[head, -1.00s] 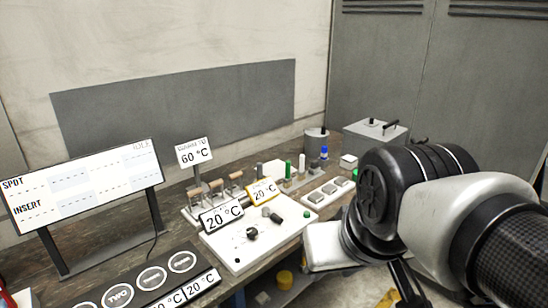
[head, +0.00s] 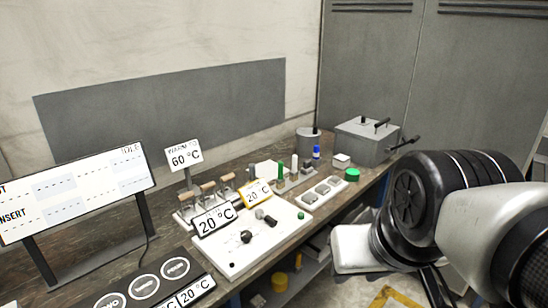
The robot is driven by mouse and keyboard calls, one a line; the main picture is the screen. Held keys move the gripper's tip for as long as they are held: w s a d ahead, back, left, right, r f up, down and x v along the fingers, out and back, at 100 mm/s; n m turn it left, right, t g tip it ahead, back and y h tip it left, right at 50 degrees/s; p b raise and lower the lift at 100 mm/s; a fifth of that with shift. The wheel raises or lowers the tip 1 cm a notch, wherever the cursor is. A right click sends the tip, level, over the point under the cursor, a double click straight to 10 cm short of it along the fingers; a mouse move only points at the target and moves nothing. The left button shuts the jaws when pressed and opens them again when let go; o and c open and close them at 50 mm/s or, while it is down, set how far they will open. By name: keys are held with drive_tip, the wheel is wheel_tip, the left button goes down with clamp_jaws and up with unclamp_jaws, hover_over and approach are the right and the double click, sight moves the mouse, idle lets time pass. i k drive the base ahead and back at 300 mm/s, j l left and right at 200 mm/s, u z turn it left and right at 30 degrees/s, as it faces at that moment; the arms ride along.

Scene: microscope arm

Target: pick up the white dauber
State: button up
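The white dauber (head: 293,163) stands upright in a small row at the back of the bench, between a green one (head: 280,171) and a blue-topped one (head: 316,153). Its lower end is hard to make out. My arm fills the right side of the head view. A pale block (head: 352,248) at its end, in front of the bench edge, looks like my gripper's body. Its fingers cannot be made out, so I cannot tell whether it is open or shut. It is well apart from the dauber, to the right and nearer the camera.
A white board (head: 255,250) with small knobs and a grey tray with pads (head: 322,192) lie in front of the row. A green round lid (head: 352,174), a small white box (head: 341,160) and a grey lidded box (head: 362,142) stand to the right. Signs (head: 213,224) stand left.

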sight(293, 174)
drive_tip(key=i+l+u, duration=0.25)
drive_tip(key=i+l, duration=0.15)
drive_tip(key=l, duration=0.2)
drive_tip(key=i+l+u, duration=0.2)
drive_tip(key=i+l, duration=0.15)
drive_tip(key=l, duration=0.25)
drive_tip(key=i+l+u, duration=0.15)
drive_tip(key=l, duration=0.2)
drive_tip(key=i+l+u, duration=0.1)
drive_tip(key=l, duration=0.25)
drive_tip(key=i+l+u, duration=0.15)
drive_tip(key=i+l, duration=0.3)
drive_tip(key=i+l+u, duration=0.2)
drive_tip(key=i+l, duration=0.2)
drive_tip(key=l, duration=0.25)
